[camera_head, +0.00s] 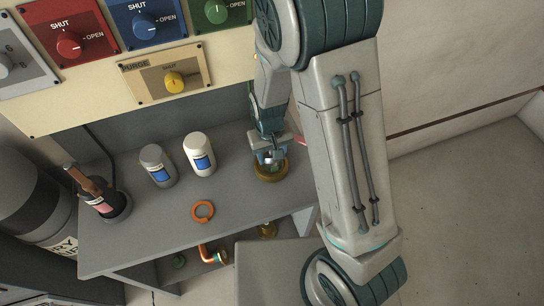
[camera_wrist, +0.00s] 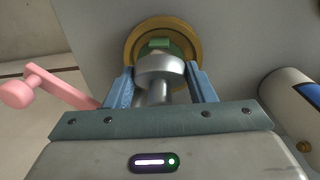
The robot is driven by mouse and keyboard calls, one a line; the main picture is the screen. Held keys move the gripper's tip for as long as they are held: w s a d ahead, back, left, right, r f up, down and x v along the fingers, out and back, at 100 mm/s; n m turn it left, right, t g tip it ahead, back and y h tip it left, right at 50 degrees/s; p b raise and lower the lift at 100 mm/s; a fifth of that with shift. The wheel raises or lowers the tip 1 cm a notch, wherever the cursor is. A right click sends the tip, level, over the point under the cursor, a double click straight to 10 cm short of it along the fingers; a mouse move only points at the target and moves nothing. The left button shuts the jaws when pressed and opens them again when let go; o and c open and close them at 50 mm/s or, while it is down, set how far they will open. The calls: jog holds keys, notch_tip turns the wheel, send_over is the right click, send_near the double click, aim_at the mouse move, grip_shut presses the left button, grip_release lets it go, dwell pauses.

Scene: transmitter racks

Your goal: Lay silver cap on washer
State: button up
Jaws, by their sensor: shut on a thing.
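The silver cap (camera_wrist: 160,68) is between the two blue fingers of my gripper (camera_wrist: 162,84), which is shut on it. In the head view my gripper (camera_head: 270,155) is at the right end of the grey shelf, over a round brass dish (camera_head: 270,175). The wrist view shows the dish's brass rim (camera_wrist: 133,49) behind the cap, with a green piece (camera_wrist: 158,44) in it. I cannot tell whether the cap touches either. An orange ring (camera_head: 194,213), which looks like the washer, lies flat and bare near the shelf's front edge, left of my gripper.
A white bottle (camera_head: 199,153) and a grey bottle (camera_head: 156,164) stand left of my gripper. A pink lever (camera_wrist: 58,88) is beside my gripper. Control panels (camera_head: 165,78) hang above. The shelf around the ring is clear.

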jog(key=shift+w+a+r, duration=0.1)
jog(key=shift+r, duration=0.75)
jog(key=s+d+r+b, duration=0.2)
jog(key=s+d+r, duration=0.4)
jog(key=d, duration=0.4)
jog(key=shift+s+r, duration=0.3)
jog(key=shift+r, duration=0.3)
